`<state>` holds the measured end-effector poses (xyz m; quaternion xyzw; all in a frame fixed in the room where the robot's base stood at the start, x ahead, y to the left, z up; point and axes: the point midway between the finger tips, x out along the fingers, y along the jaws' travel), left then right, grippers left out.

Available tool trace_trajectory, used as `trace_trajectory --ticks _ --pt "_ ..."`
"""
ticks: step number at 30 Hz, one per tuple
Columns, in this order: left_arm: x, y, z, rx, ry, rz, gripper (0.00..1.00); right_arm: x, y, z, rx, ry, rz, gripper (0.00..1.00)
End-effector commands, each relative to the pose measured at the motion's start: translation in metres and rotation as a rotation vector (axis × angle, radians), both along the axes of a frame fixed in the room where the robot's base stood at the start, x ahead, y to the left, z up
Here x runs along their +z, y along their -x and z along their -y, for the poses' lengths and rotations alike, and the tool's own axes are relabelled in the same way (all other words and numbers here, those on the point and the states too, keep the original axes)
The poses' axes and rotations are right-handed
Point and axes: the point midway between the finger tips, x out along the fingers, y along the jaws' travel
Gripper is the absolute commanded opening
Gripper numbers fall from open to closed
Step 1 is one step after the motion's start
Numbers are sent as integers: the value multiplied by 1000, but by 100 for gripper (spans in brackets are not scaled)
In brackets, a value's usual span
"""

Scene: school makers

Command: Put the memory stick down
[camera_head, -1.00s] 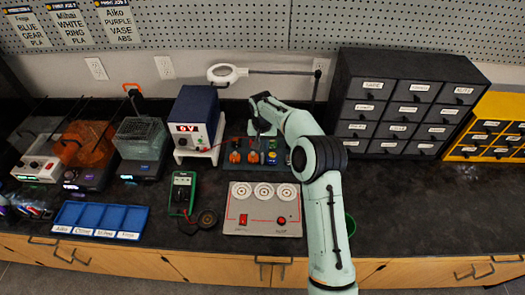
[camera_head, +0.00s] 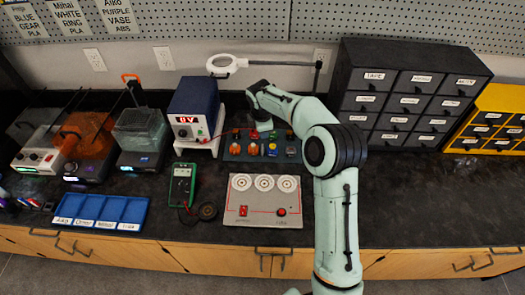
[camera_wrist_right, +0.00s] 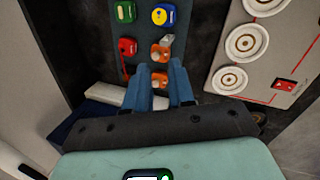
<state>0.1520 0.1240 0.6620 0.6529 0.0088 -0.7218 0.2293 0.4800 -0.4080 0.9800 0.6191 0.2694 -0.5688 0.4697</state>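I cannot make out a memory stick for certain. Small red, blue and dark items (camera_head: 36,205) lie left of the blue tray (camera_head: 120,229), too small to name surely. My right gripper (camera_wrist_right: 160,82) shows in the wrist view with its two blue fingers apart and no object clearly held. It points toward the dark board (camera_head: 232,157) with its coloured parts. An orange part (camera_wrist_right: 160,53) on this board shows just beyond the fingertips. In the head view the right gripper is hidden behind its own arm. My left gripper is not in view.
A grey panel (camera_head: 263,220) with three round dials stands in front of the board. A blue power supply (camera_head: 192,103), a green multimeter (camera_head: 182,184) and a magnifier lamp (camera_head: 221,66) are nearby. Black drawers (camera_head: 405,95) stand right. The counter at right front is clear.

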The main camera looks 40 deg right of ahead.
Motion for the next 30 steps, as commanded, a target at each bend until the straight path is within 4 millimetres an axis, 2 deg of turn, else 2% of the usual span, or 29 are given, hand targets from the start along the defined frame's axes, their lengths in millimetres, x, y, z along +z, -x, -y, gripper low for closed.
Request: trace_trajectory --ticks 1,6,12,15,19,30 --pt "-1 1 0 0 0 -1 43 0 1 -2 148 40 -20 23" --pt "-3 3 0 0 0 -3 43 1 4 -6 662 188 -105 23" --pt "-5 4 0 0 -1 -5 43 2 6 -10 1096 323 -186 23" --pt "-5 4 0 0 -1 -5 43 3 6 -11 1208 360 -210 23" --pt "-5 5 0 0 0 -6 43 -5 4 -10 1259 375 -222 23" --pt "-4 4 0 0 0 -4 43 -65 -14 6 1258 374 -224 23"
